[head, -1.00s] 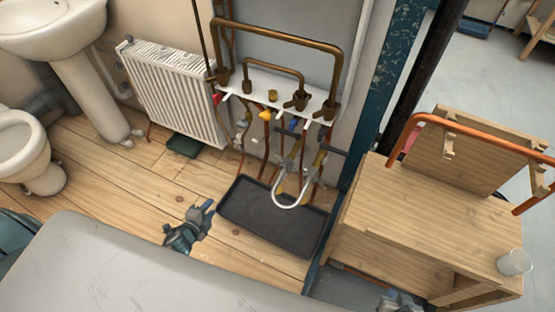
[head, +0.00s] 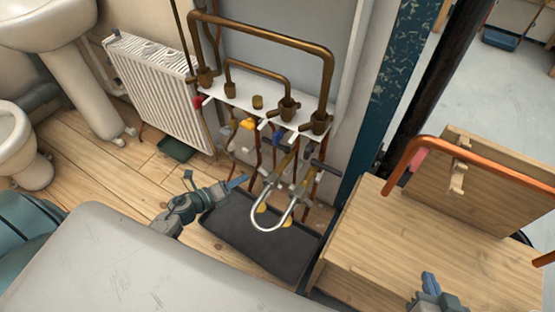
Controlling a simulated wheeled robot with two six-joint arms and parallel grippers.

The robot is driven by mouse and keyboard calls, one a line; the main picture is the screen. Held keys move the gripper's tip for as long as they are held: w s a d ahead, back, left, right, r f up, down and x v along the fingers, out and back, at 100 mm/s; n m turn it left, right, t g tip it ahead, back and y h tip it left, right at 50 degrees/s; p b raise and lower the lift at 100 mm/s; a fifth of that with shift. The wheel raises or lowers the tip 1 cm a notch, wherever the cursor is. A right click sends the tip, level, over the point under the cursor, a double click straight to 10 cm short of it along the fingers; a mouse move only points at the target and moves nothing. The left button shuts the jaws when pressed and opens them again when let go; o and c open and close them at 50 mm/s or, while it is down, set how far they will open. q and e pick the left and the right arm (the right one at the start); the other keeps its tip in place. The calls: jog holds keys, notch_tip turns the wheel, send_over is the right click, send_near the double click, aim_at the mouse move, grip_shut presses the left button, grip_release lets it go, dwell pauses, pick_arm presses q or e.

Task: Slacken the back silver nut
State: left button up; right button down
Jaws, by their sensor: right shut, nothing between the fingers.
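A silver U-shaped pipe (head: 270,228) hangs below the white shelf, with grey-silver fittings (head: 272,181) at its upper ends. The nuts are small here, and I cannot tell which is the back silver nut. My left gripper (head: 214,181) has its blue fingers spread, seemingly empty, to the left of the U-shaped pipe and apart from it, near the left edge of the dark tray. My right gripper (head: 430,284) is shut and empty, in front of the wooden bench at the lower right, far from the pipes.
A dark tray (head: 225,222) lies on the floor under the pipes. The white shelf (head: 232,95) carries brown copper pipework (head: 265,34). A white radiator (head: 160,95) stands left. The wooden bench (head: 385,240) with an orange pipe (head: 480,160) stands right.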

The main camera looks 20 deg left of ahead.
aim_at(263, 168)
jog(key=shift+w+d, duration=0.1)
jog(key=shift+w, duration=0.15)
pick_arm(q)
jog(key=x, duration=0.5)
jog(key=shift+w+d+r, duration=0.1)
jog(key=shift+w+d, duration=0.1)
jog(key=shift+w, duration=0.15)
pick_arm(e)
jog(key=shift+s+f, duration=0.1)
jog(key=shift+s, duration=0.3)
pick_arm(q)
jog(key=x, duration=0.4)
pick_arm(e)
jog(key=shift+w+r+t, duration=0.3)
jog(key=shift+w+r, duration=0.15)
jog(key=shift+w, duration=0.1)
pick_arm(q)
jog(key=shift+x, duration=0.8)
pick_arm(e)
jog(key=shift+w+r, duration=0.3)
jog(key=shift+r, duration=0.1)
pick_arm(q)
grip_shut()
pick_arm(e)
jog(key=shift+d, duration=0.1)
